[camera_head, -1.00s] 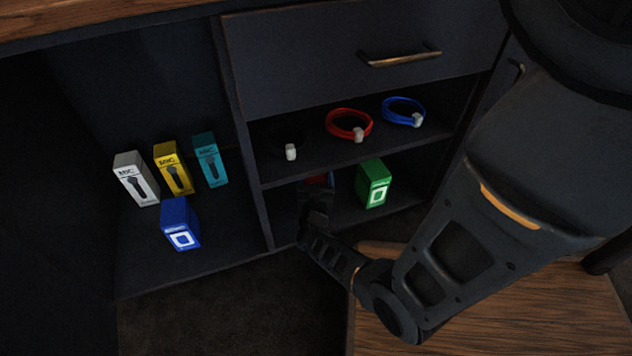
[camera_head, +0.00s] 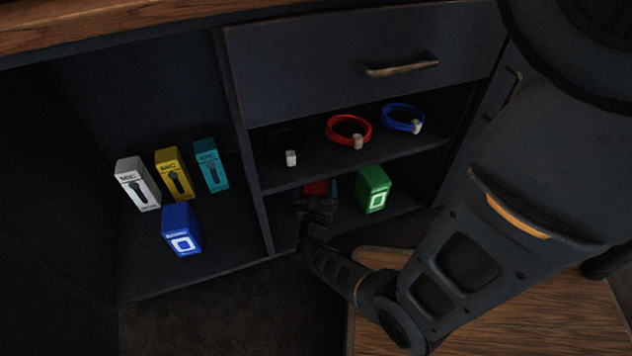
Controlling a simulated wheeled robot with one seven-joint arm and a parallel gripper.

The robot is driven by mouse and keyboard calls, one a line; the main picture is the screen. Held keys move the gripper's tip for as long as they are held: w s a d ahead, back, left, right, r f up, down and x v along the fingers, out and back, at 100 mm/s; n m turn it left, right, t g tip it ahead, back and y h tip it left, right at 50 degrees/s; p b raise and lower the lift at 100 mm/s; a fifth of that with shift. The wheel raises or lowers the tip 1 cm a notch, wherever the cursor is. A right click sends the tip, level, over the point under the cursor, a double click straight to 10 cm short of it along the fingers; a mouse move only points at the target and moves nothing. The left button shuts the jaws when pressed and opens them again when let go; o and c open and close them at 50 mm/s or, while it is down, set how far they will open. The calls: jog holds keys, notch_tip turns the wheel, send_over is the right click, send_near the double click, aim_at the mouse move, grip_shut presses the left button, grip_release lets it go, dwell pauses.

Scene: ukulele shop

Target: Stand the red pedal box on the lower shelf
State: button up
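The red pedal box (camera_head: 318,188) is on the lower shelf (camera_head: 348,222) of the right-hand cabinet section, to the left of a green box. Only its upper part shows; my gripper (camera_head: 314,207) is in front of it and hides the rest. The box looks upright, but its base is hidden. My gripper reaches into the lower shelf opening from the front. Its fingers are dark and small against the dark shelf, so I cannot tell whether they are open or shut, or whether they touch the box.
The green box (camera_head: 374,190) stands close on the right. The upper shelf holds a red coiled cable (camera_head: 348,131), a blue one (camera_head: 402,118) and a black one (camera_head: 290,155). The left compartment holds a blue box (camera_head: 181,229) and white, yellow and teal boxes. A wooden surface (camera_head: 480,320) lies in front.

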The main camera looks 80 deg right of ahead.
jog(key=a+r+n+t+y+p, duration=0.1)
jog(key=a+r+n+t+y, duration=0.35)
jog(key=a, duration=0.95)
jog(key=a+r+n+t+y+p, duration=0.25)
jog(key=a+r+t, duration=0.4)
jog(key=a, duration=0.75)
jog(key=s+a+r+n+y, duration=0.2)
jog(key=a+r+n+y, duration=0.1)
jog(key=r, duration=0.4)
jog(key=s+a+r+n+t+y, duration=0.1)
jog(key=s+a+r+n+y, duration=0.2)
jog(key=r, duration=0.5)
jog(key=s+a+r+n+t+y, duration=0.1)
jog(key=a+r+n+y, duration=0.3)
jog(key=r, duration=0.4)
jog(key=shift+s+a+y+b, duration=0.5)
jog(key=shift+s+a, duration=0.15)
jog(key=shift+a, duration=0.35)
jog(key=shift+r, duration=0.1)
jog(key=shift+c, duration=0.4)
